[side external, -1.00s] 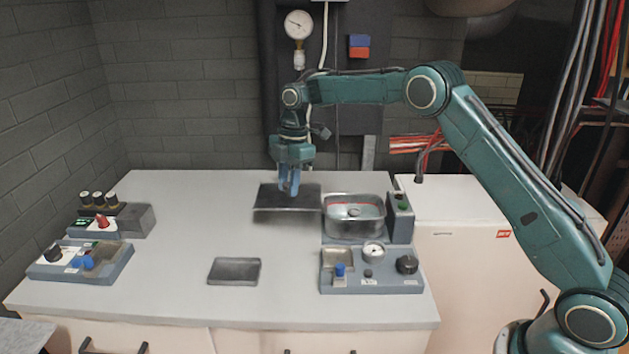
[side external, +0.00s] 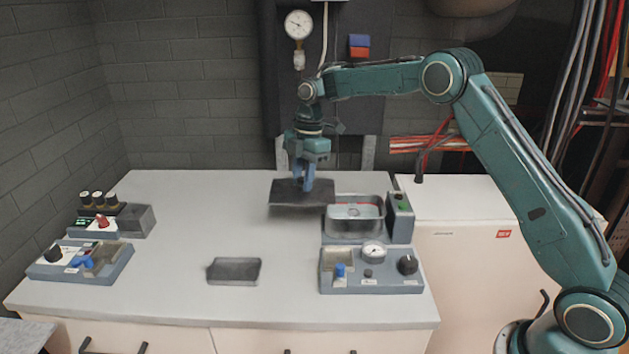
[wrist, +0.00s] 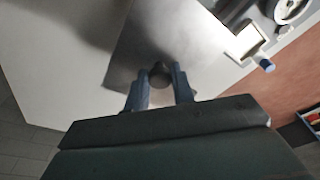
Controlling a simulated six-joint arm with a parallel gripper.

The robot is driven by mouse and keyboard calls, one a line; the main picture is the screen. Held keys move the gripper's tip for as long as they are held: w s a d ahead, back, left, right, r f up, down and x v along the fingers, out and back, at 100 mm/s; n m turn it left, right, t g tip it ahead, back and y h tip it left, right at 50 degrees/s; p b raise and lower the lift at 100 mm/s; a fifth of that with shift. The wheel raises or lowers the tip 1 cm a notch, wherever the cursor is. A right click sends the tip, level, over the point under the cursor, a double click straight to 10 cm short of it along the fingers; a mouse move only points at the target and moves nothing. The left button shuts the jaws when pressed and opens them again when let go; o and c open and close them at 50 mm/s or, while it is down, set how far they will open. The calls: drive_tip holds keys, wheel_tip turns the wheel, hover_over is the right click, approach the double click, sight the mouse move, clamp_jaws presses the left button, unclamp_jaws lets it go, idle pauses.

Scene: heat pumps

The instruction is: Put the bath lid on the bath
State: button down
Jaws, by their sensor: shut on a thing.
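The bath lid (side external: 290,194) is a dark flat metal plate held above the white worktop, behind and left of the bath. My gripper (side external: 309,184) is shut on its round knob, which shows between the two blue fingers in the wrist view (wrist: 160,80). The bath (side external: 355,216) is an open metal basin with a red line inside, set in a grey unit at the right of the worktop. The lid's right edge is close to the bath's left rim, and the bath's opening is uncovered.
A control panel (side external: 371,283) with a gauge and knobs stands in front of the bath. A small dark tray (side external: 234,271) lies at the front middle. Two device boxes (side external: 80,261) sit at the left. The worktop's left-centre (side external: 185,225) is clear.

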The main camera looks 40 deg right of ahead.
drive_tip(key=s+d+r, duration=0.2)
drive_tip(key=s+d, duration=0.6)
drive_tip(key=s, duration=0.1)
drive_tip(key=shift+s+d, duration=0.15)
drive_tip(key=shift+d, duration=0.15)
drive_tip(key=shift+f, duration=0.15)
drive_tip(key=shift+f, duration=1.85)
drive_tip(key=shift+f, duration=0.8)
idle(1.2)
drive_tip(key=c, duration=1.1)
unclamp_jaws()
wheel_tip(320, 180, up, 14)
drive_tip(key=d, duration=0.2)
drive_tip(key=shift+f, duration=0.15)
